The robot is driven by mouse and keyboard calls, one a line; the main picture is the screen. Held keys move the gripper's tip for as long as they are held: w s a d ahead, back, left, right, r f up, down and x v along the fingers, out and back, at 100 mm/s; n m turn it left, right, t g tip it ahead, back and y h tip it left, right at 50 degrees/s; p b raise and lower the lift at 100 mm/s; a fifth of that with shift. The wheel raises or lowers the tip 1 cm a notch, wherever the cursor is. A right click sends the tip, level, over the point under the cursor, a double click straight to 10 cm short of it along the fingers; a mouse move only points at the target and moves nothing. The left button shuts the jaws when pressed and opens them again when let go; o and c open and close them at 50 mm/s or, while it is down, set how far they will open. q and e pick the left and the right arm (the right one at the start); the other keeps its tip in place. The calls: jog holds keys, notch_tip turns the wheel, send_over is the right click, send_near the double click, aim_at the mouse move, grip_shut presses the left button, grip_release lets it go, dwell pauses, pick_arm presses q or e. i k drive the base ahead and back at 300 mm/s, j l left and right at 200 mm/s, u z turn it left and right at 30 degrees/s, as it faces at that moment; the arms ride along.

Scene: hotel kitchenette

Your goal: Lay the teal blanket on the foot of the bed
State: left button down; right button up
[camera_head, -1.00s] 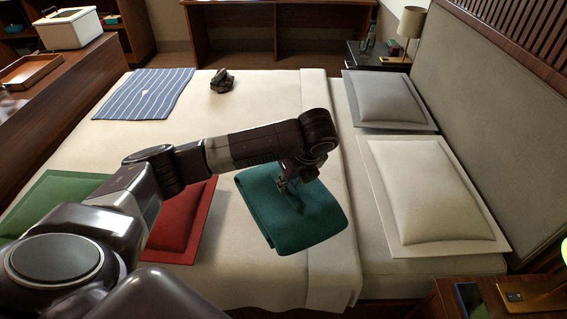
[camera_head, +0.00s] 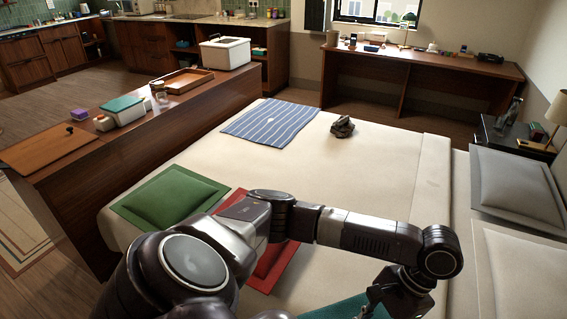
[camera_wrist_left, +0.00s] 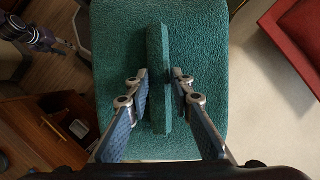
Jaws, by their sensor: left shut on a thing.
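The teal blanket (camera_head: 338,309) shows only in part at the bottom edge of the head view, beside the red cushion and behind my left arm. In the left wrist view the folded blanket (camera_wrist_left: 205,40) fills the middle, with a raised ridge between the fingers. My left gripper (camera_head: 376,297) is shut on this ridge, and its two fingers (camera_wrist_left: 160,82) press it from both sides. The bed (camera_head: 375,175) has its foot along the wooden bench at left.
A green cushion (camera_head: 168,195), a red cushion (camera_head: 275,265) and a striped blue cloth (camera_head: 270,122) lie toward the foot. A dark lump (camera_head: 343,127) sits on the far part. Grey pillows (camera_head: 515,185) are at right. A long wooden bench (camera_head: 150,155) borders the foot.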

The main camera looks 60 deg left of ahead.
aim_at(215, 159)
jog(key=k+j, duration=0.2)
jog(key=j, duration=0.15)
jog(key=k+j, duration=0.2)
jog(key=j, duration=0.15)
jog(key=k+j, duration=0.2)
jog(key=j, duration=0.15)
jog(key=k+j, duration=0.1)
jog(key=j, duration=0.3)
jog(key=k+j+z, duration=0.1)
jog(key=j, duration=0.35)
jog(key=k+j, duration=0.2)
jog(key=j, duration=0.2)
jog(key=k+j+z, duration=0.1)
jog(key=j, duration=0.3)
jog(key=k+j, duration=0.15)
jog(key=j, duration=0.25)
jog(key=i+j, duration=0.1)
jog(key=j, duration=0.45)
jog(key=j+z, duration=0.1)
jog(key=j, duration=0.45)
jog(key=i, duration=0.05)
